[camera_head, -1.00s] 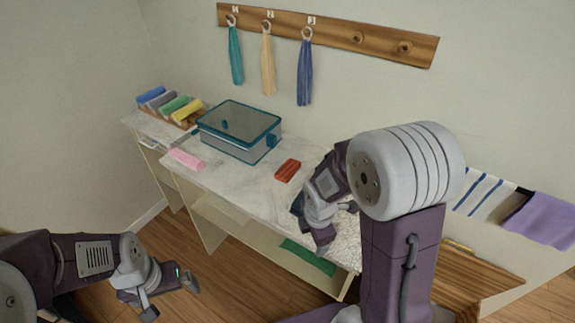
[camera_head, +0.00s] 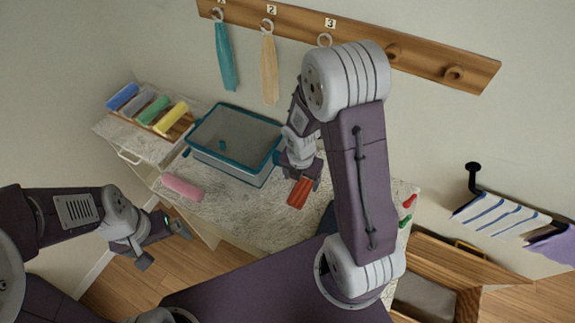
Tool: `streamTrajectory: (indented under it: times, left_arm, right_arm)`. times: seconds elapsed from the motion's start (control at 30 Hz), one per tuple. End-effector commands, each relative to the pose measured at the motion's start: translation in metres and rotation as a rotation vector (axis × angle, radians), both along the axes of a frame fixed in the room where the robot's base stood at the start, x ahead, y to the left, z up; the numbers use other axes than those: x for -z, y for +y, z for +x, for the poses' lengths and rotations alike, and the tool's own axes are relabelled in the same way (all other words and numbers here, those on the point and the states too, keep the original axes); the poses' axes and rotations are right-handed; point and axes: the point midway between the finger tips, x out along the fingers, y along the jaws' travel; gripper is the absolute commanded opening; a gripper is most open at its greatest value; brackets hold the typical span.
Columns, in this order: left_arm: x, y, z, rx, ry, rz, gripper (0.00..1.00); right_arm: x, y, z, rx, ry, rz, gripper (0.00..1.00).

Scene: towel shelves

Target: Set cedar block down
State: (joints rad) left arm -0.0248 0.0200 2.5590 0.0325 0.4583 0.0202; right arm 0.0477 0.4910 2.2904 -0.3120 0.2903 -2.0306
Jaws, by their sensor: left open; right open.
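The cedar block (camera_head: 299,193), a small red-brown block, lies on the pale stone-look counter (camera_head: 245,215) in front of the teal-edged box. My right gripper (camera_head: 303,183) is open at the block's far end, pointing down with its fingers close about it. I cannot tell whether the fingers touch the block. My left gripper (camera_head: 164,246) is open and empty, out in front of the counter at the lower left.
The teal-edged box (camera_head: 235,142) stands just behind the block. A pink rolled towel (camera_head: 183,188) lies left on the counter. Coloured rolls (camera_head: 145,108) sit in a wooden rack at the back left. An open wooden drawer (camera_head: 430,262) is at the lower right.

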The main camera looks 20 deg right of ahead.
Motion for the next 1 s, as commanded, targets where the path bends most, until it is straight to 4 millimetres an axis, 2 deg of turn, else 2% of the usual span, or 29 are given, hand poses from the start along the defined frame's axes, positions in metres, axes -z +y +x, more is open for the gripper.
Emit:
streamTrajectory:
  times: [0.23, 0.43, 0.57, 0.8, 1.0]
  left_arm:
    - [0.002, 0.0, -0.001, 0.0, 0.001, 0.0, 1.0]
    - [0.017, 0.0, -0.001, 0.0, 0.001, 0.0, 1.0]
    - [0.017, 0.0, -0.001, 0.0, 0.001, 0.0, 1.0]
    - [0.044, 0.0, -0.001, 0.0, 0.001, 0.0, 1.0]
    - [0.046, 0.0, -0.001, 0.0, 0.001, 0.0, 1.0]
  right_arm:
    - [0.005, 0.0, 0.0, 0.001, 0.001, 0.0, 0.75]
    - [0.037, -0.003, 0.001, 0.001, 0.003, 0.0, 0.75]
    - [0.041, -0.003, 0.003, 0.002, 0.0, 0.0, 0.75]
    - [0.085, -0.004, 0.007, 0.002, 0.001, 0.0, 0.75]
    - [0.091, -0.005, 0.008, 0.002, 0.0, 0.0, 0.75]
